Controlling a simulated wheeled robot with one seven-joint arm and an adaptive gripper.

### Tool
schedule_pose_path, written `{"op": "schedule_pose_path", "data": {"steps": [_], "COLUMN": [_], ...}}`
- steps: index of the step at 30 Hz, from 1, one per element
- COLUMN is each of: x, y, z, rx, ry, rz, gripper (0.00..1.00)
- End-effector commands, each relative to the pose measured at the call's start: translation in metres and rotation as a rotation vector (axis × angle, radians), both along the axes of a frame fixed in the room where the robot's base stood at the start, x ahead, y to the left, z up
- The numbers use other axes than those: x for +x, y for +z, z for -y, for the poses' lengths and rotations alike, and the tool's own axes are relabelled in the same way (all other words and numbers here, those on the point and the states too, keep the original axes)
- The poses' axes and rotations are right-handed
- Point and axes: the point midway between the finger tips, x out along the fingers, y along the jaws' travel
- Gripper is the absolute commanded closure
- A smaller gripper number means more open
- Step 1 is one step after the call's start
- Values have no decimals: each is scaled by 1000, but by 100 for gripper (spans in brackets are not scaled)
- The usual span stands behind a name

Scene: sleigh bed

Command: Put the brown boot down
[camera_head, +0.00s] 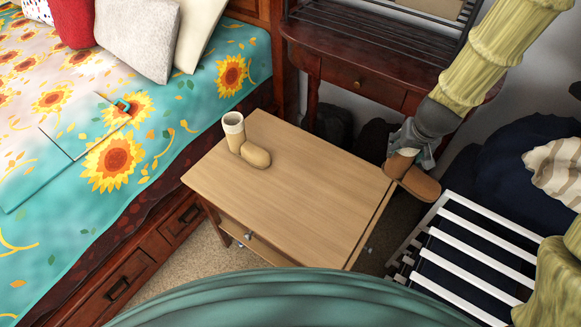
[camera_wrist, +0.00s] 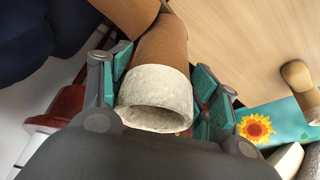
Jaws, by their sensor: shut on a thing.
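The brown boot (camera_head: 415,182) is held at its shaft by my gripper (camera_head: 408,154), at the right end of the small wooden table (camera_head: 310,185). In the wrist view the boot (camera_wrist: 163,50) has a pale fleecy cuff between the teal finger pads of my gripper (camera_wrist: 160,85), with its opening toward the camera. In the head view its toe points to the lower right, past the table's edge. Whether its sole touches anything cannot be told. A lighter tan boot (camera_head: 254,156) stands upright on the table's left part; it also shows in the wrist view (camera_wrist: 297,76).
The middle of the tabletop is clear. A bed with a sunflower cover (camera_head: 150,125) is at the left. A dark red side table (camera_head: 375,75) stands behind. A white slatted rack (camera_head: 470,255) is at the right, beside dark fabric (camera_head: 510,165).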

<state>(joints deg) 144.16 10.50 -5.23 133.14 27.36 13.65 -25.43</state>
Motion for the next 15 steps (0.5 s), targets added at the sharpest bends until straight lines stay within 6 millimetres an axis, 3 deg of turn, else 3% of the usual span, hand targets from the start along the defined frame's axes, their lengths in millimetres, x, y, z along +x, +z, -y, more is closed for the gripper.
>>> {"op": "schedule_pose_path", "data": {"steps": [8,15], "x": [16,7], "y": [-27,-47], "z": [-113,-228], "rx": [10,13], "ry": [425,856], "rz": [-21,-30], "gripper": [86,86]}}
